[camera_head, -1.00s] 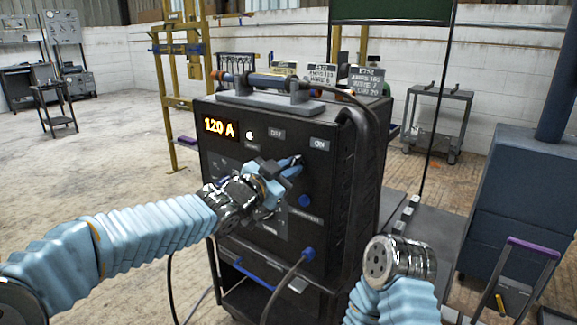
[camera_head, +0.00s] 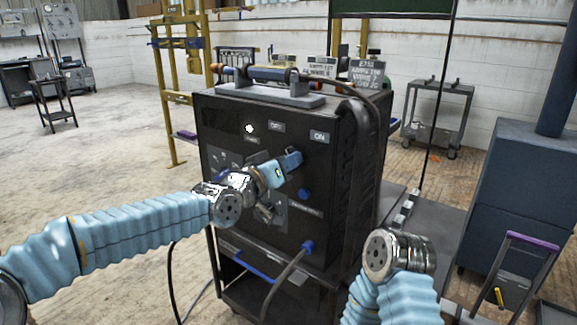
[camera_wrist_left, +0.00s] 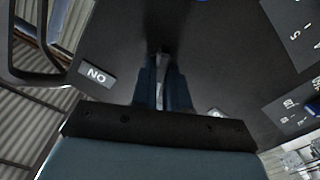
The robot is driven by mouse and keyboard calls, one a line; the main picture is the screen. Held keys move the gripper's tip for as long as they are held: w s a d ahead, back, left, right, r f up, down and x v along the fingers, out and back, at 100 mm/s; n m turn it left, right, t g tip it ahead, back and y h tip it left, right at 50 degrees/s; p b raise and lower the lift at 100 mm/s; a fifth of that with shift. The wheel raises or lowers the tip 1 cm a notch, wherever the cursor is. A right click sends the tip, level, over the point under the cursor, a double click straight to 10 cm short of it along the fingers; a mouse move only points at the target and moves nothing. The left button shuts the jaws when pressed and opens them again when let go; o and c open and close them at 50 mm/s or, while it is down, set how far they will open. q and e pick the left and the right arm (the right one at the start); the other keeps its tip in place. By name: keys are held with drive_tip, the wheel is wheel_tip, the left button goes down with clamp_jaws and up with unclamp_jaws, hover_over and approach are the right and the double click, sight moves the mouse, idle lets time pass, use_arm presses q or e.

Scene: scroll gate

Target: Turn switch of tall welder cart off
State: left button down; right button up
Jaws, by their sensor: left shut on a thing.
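The tall black welder cart (camera_head: 225,112) stands in front of me, its front panel facing me. An OFF label (camera_head: 276,127) and an ON label (camera_head: 320,136) sit on its upper panel. The display at upper left is dark. My left gripper (camera_head: 291,162) is at the panel below these labels, shut on the switch, which its fingers mostly hide in the head view. In the left wrist view, the dark switch (camera_wrist_left: 163,64) shows between the two fingers, with the ON label (camera_wrist_left: 97,75) to the left. My right arm's wrist shows at lower right; its gripper is not visible.
A blue knob (camera_head: 305,194) and a cable plug (camera_head: 307,247) are on the panel near my left gripper. A blue cabinet (camera_head: 520,190) stands at right, a grey cart (camera_head: 437,115) behind. Open floor lies to the left.

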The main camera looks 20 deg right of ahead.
use_arm(q)
drive_tip(key=shift+n+b, duration=0.5)
drive_tip(key=shift+n, duration=0.6)
drive_tip(key=c, duration=1.1)
unclamp_jaws()
drive_tip(key=shift+b+v, duration=1.4)
drive_tip(key=shift+v, duration=5.5)
drive_tip(key=shift+f, duration=0.1)
